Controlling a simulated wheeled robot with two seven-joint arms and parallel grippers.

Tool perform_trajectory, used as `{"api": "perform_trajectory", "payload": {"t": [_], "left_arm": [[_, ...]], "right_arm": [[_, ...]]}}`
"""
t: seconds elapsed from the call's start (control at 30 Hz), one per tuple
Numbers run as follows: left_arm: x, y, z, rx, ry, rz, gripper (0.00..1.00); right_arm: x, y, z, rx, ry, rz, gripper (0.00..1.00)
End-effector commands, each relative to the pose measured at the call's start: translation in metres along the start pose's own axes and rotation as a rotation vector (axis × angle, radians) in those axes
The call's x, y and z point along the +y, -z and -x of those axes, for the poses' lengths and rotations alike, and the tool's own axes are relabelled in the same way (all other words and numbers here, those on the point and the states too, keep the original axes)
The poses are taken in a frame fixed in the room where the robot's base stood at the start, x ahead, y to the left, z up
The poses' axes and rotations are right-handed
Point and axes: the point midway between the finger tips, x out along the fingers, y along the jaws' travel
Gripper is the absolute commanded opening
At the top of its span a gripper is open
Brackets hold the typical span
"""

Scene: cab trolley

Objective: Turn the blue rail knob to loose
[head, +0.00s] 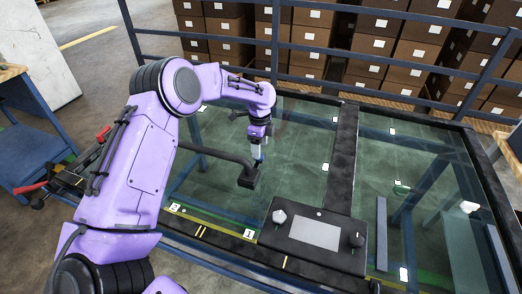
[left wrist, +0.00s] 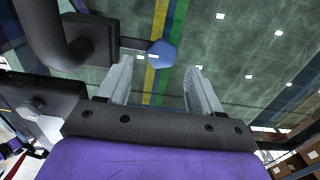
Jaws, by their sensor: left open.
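The blue knob (left wrist: 161,53) shows in the left wrist view as a faceted cap at the end of a short dark rod from a black block (left wrist: 92,40). It appears between and beyond my open left fingers (left wrist: 159,72); I see no contact. In the head view, my left gripper (head: 257,144) points down above the glass, close to the black block (head: 248,178) on a bent black arm. Blue at its tip there is too small to tell clearly. No loose or tight marking is readable. My right gripper is out of view.
A black panel with a grey plate (head: 316,232), a pale faceted knob (head: 279,217) and a dark knob (head: 356,240) lies at the front. A yellow strip with number labels runs along the front edge. Blue rails (head: 330,52) and stacked boxes (head: 402,50) stand behind.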

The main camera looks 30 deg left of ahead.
Motion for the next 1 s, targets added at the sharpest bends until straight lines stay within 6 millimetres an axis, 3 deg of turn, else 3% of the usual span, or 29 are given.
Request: {"api": "perform_trajectory", "payload": {"t": [0.2,0.5,0.67,0.7,1.0], "left_arm": [[0.0,0.0,-0.029,0.001,0.0,0.002,0.65],[0.0,-0.001,-0.034,0.001,0.001,0.001,0.65],[0.0,-0.001,-0.034,0.0,0.001,0.001,0.13],[0.0,-0.001,-0.034,0.0,0.001,0.001,0.09],[0.0,-0.001,-0.033,-0.001,0.001,0.031,0.09]], "right_arm": [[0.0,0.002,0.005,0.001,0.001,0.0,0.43],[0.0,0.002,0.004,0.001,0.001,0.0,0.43],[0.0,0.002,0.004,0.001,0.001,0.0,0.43],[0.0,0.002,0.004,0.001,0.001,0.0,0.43],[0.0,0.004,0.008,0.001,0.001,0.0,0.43]]}}
